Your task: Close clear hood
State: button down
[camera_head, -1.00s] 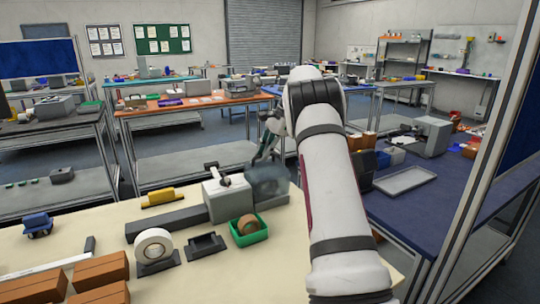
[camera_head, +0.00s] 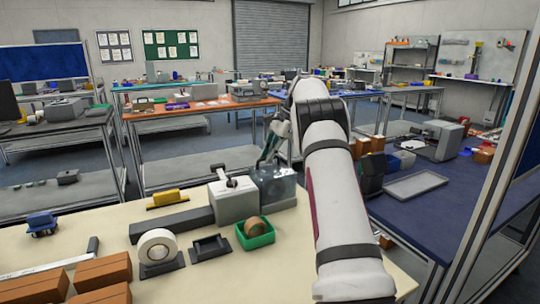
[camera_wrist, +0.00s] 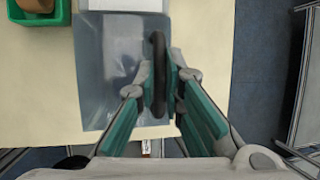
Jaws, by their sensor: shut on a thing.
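The clear hood (camera_head: 276,188) is a see-through bluish box shape on the right side of a grey machine (camera_head: 236,202) on the cream table. In the wrist view the hood (camera_wrist: 105,80) fills the left of centre, with a dark upright handle (camera_wrist: 158,60) along its right edge. My gripper (camera_head: 264,164) is at the hood's top, far side in the head view. In the wrist view my gripper (camera_wrist: 161,85) has its green-lined fingers on both sides of the handle, shut on it. Whether the hood is fully down cannot be told.
A green bin (camera_head: 256,241) with a tape roll stands in front of the machine. A white tape roll (camera_head: 157,247), a black holder (camera_head: 210,248), a yellow tool (camera_head: 170,198) and brown boxes (camera_head: 101,271) lie to the left. A blue table (camera_head: 440,215) is at right.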

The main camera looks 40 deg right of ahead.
jog(key=c, duration=2)
grip_release()
jog(key=shift+w+f, duration=0.25)
jog(key=shift+w, duration=0.55)
jog(key=shift+o, duration=0.2)
jog(key=shift+s+r, duration=0.1)
jog(key=v, duration=0.6)
jog(key=shift+d, duration=0.1)
jog(key=shift+s+d+r, duration=0.15)
jog(key=shift+s+r, duration=0.2)
jog(key=shift+r, duration=0.15)
jog(key=shift+r, duration=0.1)
